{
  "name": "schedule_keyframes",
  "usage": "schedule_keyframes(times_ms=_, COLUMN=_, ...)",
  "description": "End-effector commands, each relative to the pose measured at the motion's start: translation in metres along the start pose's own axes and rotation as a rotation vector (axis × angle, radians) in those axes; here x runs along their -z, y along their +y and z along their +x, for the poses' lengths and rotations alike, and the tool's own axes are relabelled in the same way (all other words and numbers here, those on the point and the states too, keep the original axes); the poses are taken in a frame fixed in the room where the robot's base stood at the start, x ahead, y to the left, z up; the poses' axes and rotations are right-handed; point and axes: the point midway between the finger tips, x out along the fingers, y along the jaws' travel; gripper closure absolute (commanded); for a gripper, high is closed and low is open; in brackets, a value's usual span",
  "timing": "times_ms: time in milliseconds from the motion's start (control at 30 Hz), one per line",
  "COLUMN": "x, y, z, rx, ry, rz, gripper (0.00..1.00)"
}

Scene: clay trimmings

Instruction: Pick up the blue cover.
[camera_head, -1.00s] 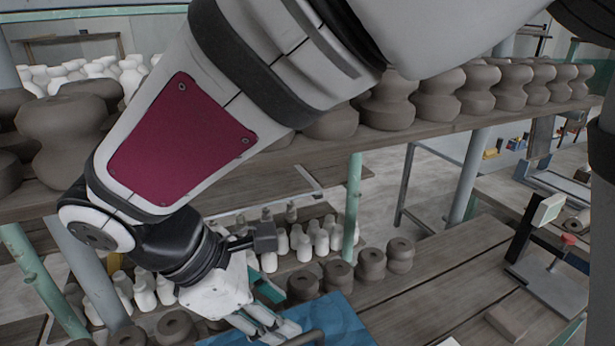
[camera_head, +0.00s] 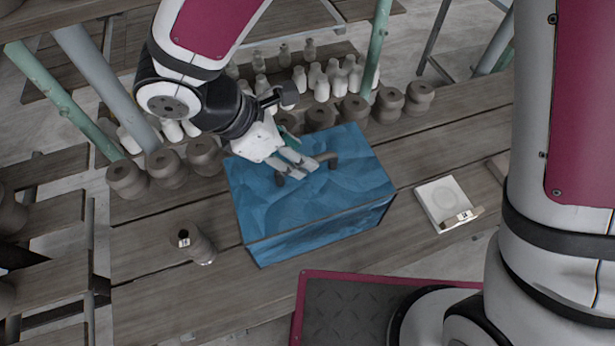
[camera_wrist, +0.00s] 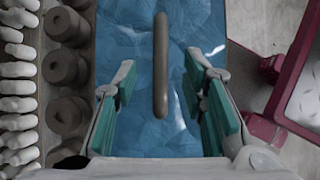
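The blue cover (camera_head: 335,205) is the textured blue top of a box-like form on the wooden table, with a dark, curved handle (camera_head: 328,158) on it. My gripper (camera_head: 296,168) is over the cover at the handle. In the wrist view, the open gripper (camera_wrist: 160,66) has its green-padded fingers on either side of the handle (camera_wrist: 160,60), with gaps on both sides. The blue cover (camera_wrist: 115,30) fills the middle of that view. I cannot tell how far down around the handle the fingertips are.
Brown clay pots (camera_head: 166,168) and pale bottles (camera_head: 322,88) line the table's back edge. Bare table (camera_head: 150,295) shows at the front left.

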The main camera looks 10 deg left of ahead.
Motion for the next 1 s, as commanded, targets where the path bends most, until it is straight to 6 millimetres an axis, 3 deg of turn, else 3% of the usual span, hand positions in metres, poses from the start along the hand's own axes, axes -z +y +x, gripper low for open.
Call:
schedule_keyframes(times_ms=300, x=0.004, y=-0.002, z=0.041, rx=0.004, ry=-0.001, rz=-0.001, gripper=0.62)
schedule_keyframes(times_ms=633, x=0.004, y=0.0, z=0.047, rx=0.0, ry=0.0, rz=0.001, gripper=0.62)
schedule_keyframes(times_ms=800, x=0.004, y=0.0, z=0.047, rx=0.0, ry=0.0, rz=0.001, gripper=1.0)
schedule_keyframes(times_ms=1000, x=0.004, y=0.0, z=0.047, rx=0.0, ry=0.0, rz=0.0, gripper=1.0)
